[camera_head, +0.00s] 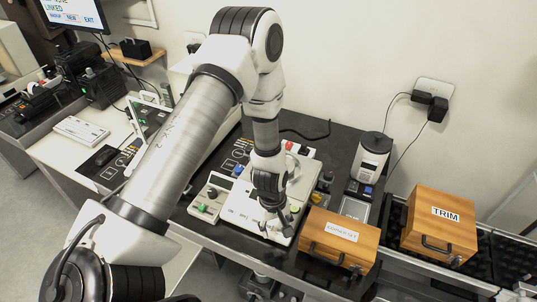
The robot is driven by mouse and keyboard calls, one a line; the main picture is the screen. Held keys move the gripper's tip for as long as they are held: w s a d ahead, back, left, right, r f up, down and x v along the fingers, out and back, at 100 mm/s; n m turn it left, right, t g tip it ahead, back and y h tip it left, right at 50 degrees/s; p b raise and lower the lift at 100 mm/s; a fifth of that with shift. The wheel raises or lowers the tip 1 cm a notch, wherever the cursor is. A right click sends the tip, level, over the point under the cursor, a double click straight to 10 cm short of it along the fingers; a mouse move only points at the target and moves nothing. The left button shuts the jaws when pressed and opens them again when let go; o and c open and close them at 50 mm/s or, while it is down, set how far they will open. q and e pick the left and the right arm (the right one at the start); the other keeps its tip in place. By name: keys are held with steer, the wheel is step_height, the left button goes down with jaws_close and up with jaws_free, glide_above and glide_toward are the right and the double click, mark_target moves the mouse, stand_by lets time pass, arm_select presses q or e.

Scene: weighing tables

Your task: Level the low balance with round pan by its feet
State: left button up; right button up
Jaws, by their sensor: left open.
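A low white balance (238,213) lies on the dark table, largely covered by my left arm. Its round pan cannot be made out clearly behind the arm. My left gripper (276,228) points down over the balance's front right part, open, with nothing seen between its fingers. Whether the fingertips touch the balance cannot be told. A small yellow-green round part (294,209) shows just right of the gripper; whether it is a foot is unclear. My right gripper is not in view.
A wooden box with a white label (340,254) stands close on the gripper's right. A wooden TRIM box (440,226) stands farther right. A white-and-black device (371,157) stands behind. A small control box (211,197) lies left of the balance.

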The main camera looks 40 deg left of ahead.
arm_select(q)
steer(key=s+m, duration=0.1)
steer(key=s+f+m, duration=0.1)
steer(key=s+f, duration=0.1)
steer(key=s, duration=0.1)
steer(key=shift+d+f+m+y, duration=0.25)
steer(key=shift+d+m+y, duration=0.05)
steer(key=shift+d+m, duration=0.1)
steer(key=shift+s+f, duration=0.1)
steer(key=shift+s, duration=0.2)
steer(key=s+d+f+m+b, duration=0.1)
steer(key=s+f+m, duration=0.1)
steer(key=s+m, duration=0.3)
steer(key=s+d+f+m+b, duration=0.15)
steer(key=s+m, duration=0.25)
steer(key=s, duration=0.4)
step_height(320, 180, down, 6)
steer(key=w+b, duration=0.1)
steer(key=b, duration=0.3)
steer(key=shift+f+n+y+b, duration=0.15)
steer(key=shift+n+y+b, duration=0.15)
steer(key=shift+b, duration=0.1)
steer(key=shift+w+f, duration=0.1)
